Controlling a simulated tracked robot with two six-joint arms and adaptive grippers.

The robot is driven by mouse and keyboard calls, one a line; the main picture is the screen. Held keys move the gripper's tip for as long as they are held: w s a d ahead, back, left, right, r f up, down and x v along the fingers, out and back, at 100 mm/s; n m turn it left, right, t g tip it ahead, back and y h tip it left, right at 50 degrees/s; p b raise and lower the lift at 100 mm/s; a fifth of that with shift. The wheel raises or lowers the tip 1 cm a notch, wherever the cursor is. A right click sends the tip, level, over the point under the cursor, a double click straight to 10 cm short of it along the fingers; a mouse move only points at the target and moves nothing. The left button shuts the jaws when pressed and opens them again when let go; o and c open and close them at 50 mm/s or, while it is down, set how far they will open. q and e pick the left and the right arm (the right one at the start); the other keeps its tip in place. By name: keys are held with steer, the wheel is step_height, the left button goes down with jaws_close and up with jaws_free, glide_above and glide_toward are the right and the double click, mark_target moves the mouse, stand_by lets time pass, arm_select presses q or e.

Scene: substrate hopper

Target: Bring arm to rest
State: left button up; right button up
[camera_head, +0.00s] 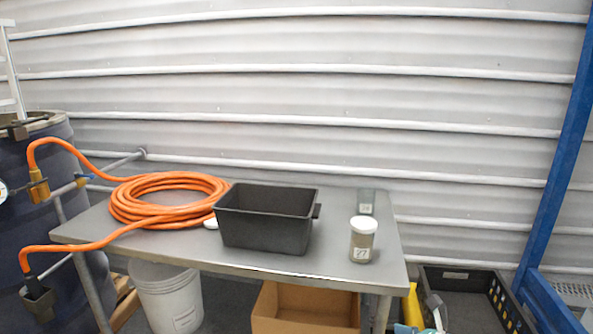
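A lidded jar (362,240) with a pale cap and a label stands upright to the right of the bin. A smaller grey-green container (366,202) stands behind the jar. A small white object (210,223) lies at the left side of the bin, partly hidden.
A coiled orange hose (165,212) lies on the table's left, running to a dark drum (45,200). Below are a white bucket (165,290) and a cardboard box (300,310). A black crate (470,310) and blue post (560,150) stand right. The table's front right is clear.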

steer(key=s+a+f+m+g+h, duration=0.1)
steer(key=s+a+f+m, duration=0.4)
steer(key=f+m, duration=0.35)
steer(key=s+a+f+m+g+h, duration=0.1)
steer(key=s+a+f+m, duration=0.5)
steer(key=m, duration=0.3)
steer(key=s+d+f+m+g+h, duration=0.1)
steer(key=s+f+m+g+h, duration=0.1)
steer(key=s+f+m, duration=0.3)
steer(key=s+d+f+m+g+h, duration=0.1)
steer(key=s+f+m+g, duration=0.3)
steer(key=s+m, duration=1)
steer(key=f+m, duration=0.1)
steer(key=m, duration=0.5)
steer(key=shift+d+m+g+h+p, duration=0.2)
steer(key=shift+m+g+h+p, duration=0.1)
steer(key=shift+m+h+p, duration=0.1)
